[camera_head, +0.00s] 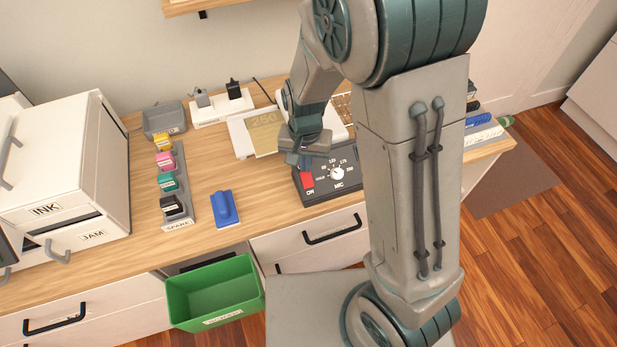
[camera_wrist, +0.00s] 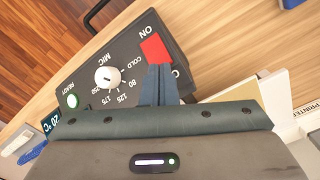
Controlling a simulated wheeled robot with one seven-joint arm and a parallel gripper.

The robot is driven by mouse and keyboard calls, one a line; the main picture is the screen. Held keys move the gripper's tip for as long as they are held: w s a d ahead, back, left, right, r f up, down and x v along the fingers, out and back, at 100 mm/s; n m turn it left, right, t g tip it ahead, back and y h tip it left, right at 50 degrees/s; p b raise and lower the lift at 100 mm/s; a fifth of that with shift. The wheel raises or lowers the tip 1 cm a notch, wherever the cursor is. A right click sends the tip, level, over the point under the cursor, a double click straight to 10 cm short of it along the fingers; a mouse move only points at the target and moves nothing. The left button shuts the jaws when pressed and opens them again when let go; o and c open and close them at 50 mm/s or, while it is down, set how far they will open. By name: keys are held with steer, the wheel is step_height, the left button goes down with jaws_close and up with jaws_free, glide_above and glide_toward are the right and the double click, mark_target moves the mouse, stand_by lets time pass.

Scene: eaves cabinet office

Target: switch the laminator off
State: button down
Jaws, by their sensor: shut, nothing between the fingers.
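The laminator's dark control panel (camera_head: 318,195) sits near the desk's front edge, partly hidden by my arm in the head view. It carries a white dial (camera_head: 337,173) and a red switch (camera_head: 307,180) beside the word ON. My gripper (camera_head: 303,161) is above the panel in the head view.
A white cabinet (camera_head: 85,170) stands further left. A green bin (camera_head: 213,293) is below the desk edge.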

steer(key=shift+f+b, duration=0.4)
steer(key=shift+f, duration=0.25)
steer(key=shift+r, duration=0.1)
step_height(320, 180, up, 7)
steer(key=p, duration=0.5)
steer(key=shift+p, duration=0.35)
stand_by(0.5)
steer(key=s+d+r+n+t, duration=0.1)
steer(key=s+d+r, duration=0.5)
steer(key=r, duration=0.2)
steer(key=s+d+r+n+t, duration=0.2)
steer(key=s+d+r, duration=0.4)
steer(key=s+r, duration=0.1)
steer(key=shift+r, duration=0.8)
